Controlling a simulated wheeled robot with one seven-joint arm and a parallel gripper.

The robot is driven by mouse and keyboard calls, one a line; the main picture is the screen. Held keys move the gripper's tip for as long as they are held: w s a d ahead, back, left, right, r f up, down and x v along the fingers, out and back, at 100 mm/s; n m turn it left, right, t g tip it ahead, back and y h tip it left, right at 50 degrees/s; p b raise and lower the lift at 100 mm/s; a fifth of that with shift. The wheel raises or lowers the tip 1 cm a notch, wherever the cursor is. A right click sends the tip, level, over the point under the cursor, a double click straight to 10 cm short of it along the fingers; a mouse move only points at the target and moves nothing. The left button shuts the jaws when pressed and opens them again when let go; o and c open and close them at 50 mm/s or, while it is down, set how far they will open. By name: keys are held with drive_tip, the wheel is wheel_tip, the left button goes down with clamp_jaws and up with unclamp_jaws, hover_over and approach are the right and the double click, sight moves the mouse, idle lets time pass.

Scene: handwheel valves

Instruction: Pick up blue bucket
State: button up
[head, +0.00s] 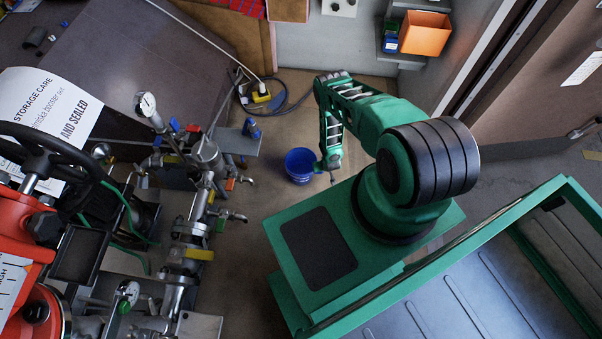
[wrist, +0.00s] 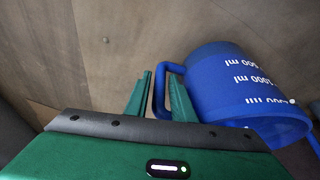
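The blue bucket (head: 299,166) stands on the brown floor in the head view, open top up. My gripper (head: 329,168) is low, right beside the bucket's right side. In the wrist view the bucket (wrist: 235,88) fills the right side, with white millilitre markings on its wall. Its blue loop handle (wrist: 158,92) reaches left to my gripper (wrist: 159,76). The two green fingers stand apart, one on each side of the handle. A narrow gap shows between the left finger and the handle. Contact with the right finger is hard to judge.
Metal pipes and valves (head: 190,240) stand left of the bucket, with a red handwheel machine at the far left. A black cable and yellow plug (head: 262,96) lie behind it on the floor. An orange bin (head: 424,33) sits on a shelf at the back right.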

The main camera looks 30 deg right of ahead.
drive_tip(key=shift+w+f, duration=0.1)
drive_tip(key=shift+f, duration=0.15)
clamp_jaws()
